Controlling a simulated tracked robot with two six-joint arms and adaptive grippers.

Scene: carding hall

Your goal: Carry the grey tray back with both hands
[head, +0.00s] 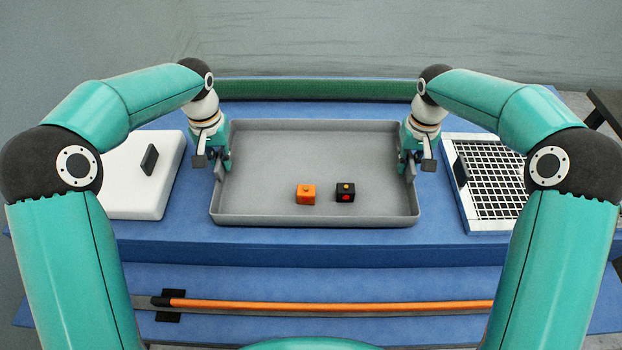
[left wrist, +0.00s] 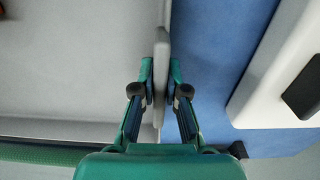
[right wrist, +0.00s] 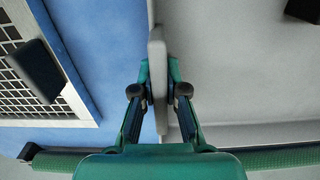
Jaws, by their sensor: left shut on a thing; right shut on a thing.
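The grey tray (head: 260,165) lies on the blue table, its rim all around. An orange block (head: 306,194) and a black block (head: 345,192) with an orange and a red dot sit in its front half. My left gripper (head: 224,163) is shut on the tray's left wall; in the left wrist view its fingers (left wrist: 160,80) stand on both sides of the wall. My right gripper (head: 408,165) is shut on the right wall, and its fingers (right wrist: 159,80) also straddle that wall in the right wrist view. Whether the tray touches the table is hard to tell.
A white box (head: 130,190) with a black handle stands left of the tray. A white-framed grid (head: 490,180) lies to the right. A green bar (head: 315,90) runs along the back edge. An orange rod (head: 330,304) lies on the lower front ledge.

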